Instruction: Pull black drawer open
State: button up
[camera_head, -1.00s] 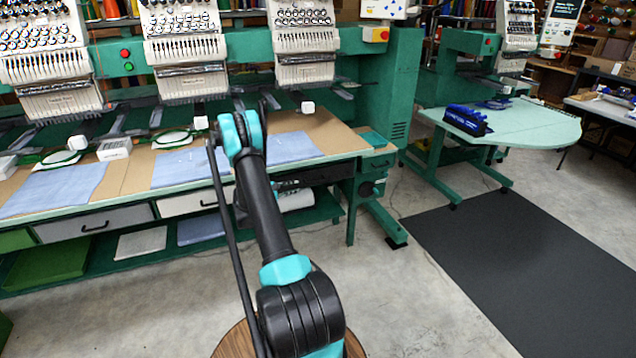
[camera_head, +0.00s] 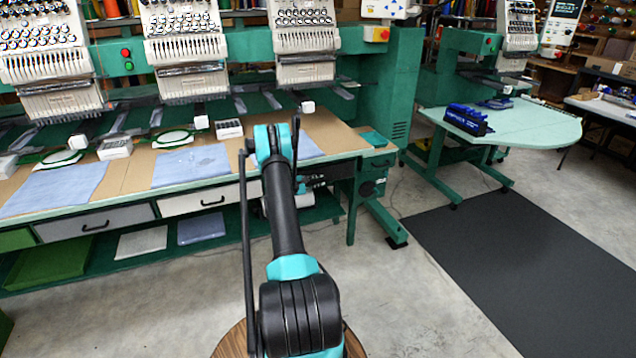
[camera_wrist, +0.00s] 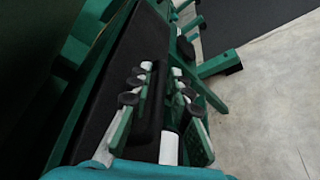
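The black drawer (camera_head: 338,171) is under the right end of the long worktable. In the wrist view a long black panel (camera_wrist: 118,75), which looks like the drawer front, runs diagonally on the left. My gripper (camera_wrist: 161,70) is in front of it with its two fingers apart. Dark material shows between and behind the fingers; I cannot tell whether it is a handle or whether the fingers touch it.
A white-fronted drawer (camera_head: 192,202) and a grey drawer (camera_head: 95,221) are to the left under the same worktable. A green table leg (camera_head: 372,215) stands at the right. The concrete floor (camera_head: 420,300) is clear, with a dark mat (camera_head: 530,260) at right.

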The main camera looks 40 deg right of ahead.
grip_shut()
jog(key=shift+s, duration=0.1)
dwell(0.4)
